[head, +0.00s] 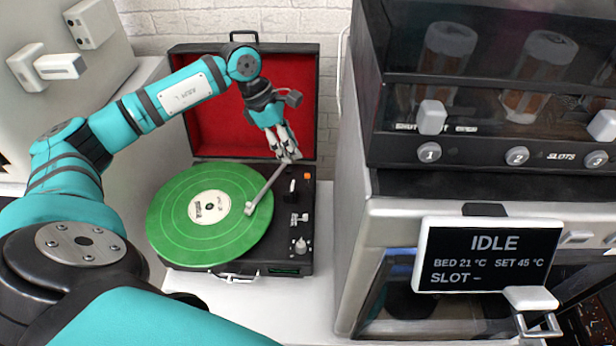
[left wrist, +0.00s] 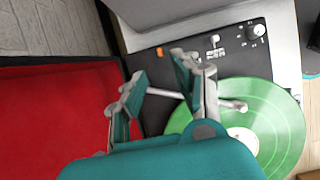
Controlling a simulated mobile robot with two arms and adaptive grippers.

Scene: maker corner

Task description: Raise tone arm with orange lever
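The record player has a green record (head: 178,213) on it, also in the left wrist view (left wrist: 268,118). The pale grey tone arm (head: 266,188) reaches over the record, its head (head: 250,208) above the label's right side; I cannot tell whether it touches. A small orange piece (head: 307,176) sits on the black deck right of the tone arm's base, also in the left wrist view (left wrist: 159,52). My left gripper (head: 287,153) is over the tone arm's rear end, hiding its base. In the left wrist view its fingers (left wrist: 165,88) are apart, with the tone arm showing between them. My right gripper is out of view.
The red-lined lid (head: 200,130) stands open behind the deck. A white-tipped lever (head: 293,186) and a knob (head: 300,246) stand on the deck's right side. A grey machine with an IDLE screen (head: 487,256) stands close on the right.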

